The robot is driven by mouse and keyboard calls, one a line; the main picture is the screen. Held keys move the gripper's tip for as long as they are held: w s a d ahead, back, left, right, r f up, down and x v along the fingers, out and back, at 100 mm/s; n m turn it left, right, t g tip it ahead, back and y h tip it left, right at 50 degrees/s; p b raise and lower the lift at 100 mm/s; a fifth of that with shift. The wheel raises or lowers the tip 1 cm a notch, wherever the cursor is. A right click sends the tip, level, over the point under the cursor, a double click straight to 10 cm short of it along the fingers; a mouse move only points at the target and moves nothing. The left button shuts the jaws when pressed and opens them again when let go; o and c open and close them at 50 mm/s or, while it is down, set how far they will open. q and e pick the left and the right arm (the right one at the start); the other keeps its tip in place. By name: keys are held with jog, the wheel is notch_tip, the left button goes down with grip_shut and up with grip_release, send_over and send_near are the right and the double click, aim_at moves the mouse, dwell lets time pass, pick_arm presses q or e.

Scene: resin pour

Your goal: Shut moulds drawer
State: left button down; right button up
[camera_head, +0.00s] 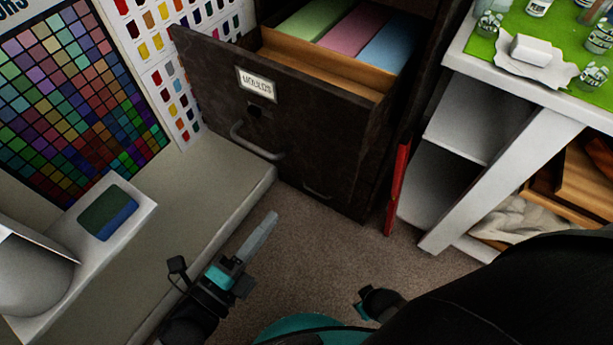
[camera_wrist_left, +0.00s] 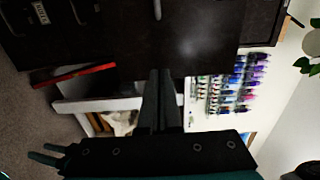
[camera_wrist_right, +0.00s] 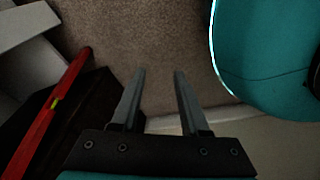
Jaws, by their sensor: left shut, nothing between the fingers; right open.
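The moulds drawer (camera_head: 215,85) is pulled open from a dark cabinet in the head view. Its front has a white label (camera_head: 256,83) and a curved metal handle (camera_head: 256,144). Green, pink and blue blocks show inside. My left gripper (camera_head: 272,218) is shut and empty, below the handle and apart from the drawer front. In the left wrist view its fingers (camera_wrist_left: 162,75) lie together, with dark furniture fronts behind. My right gripper (camera_wrist_right: 160,72) is open and empty over the carpet in the right wrist view; its fingers cannot be made out in the head view.
A pale ledge (camera_head: 215,205) runs along the left, with a blue-green sponge-like block (camera_head: 108,213) on a white stand. A red bar (camera_head: 397,190) stands beside the cabinet. A white worktable (camera_head: 560,108) with jars is on the right. Carpet (camera_head: 330,240) between is clear.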

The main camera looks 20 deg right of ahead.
aim_at(316, 159)
pick_arm(q)
jog(key=b+x, duration=0.1)
jog(key=x, duration=1.1)
jog(key=shift+w+d+b, duration=0.2)
jog(key=shift+w+b, duration=0.1)
jog(key=shift+b, duration=0.1)
jog(key=shift+w+d, duration=0.3)
jog(key=shift+d, duration=0.05)
pick_arm(e)
jog(key=w+a+r, duration=0.2)
jog(key=w, duration=0.1)
jog(key=shift+a+r, duration=0.1)
jog(key=shift+a, duration=0.1)
jog(key=shift+w+d, duration=0.1)
jog(key=shift+d, duration=0.05)
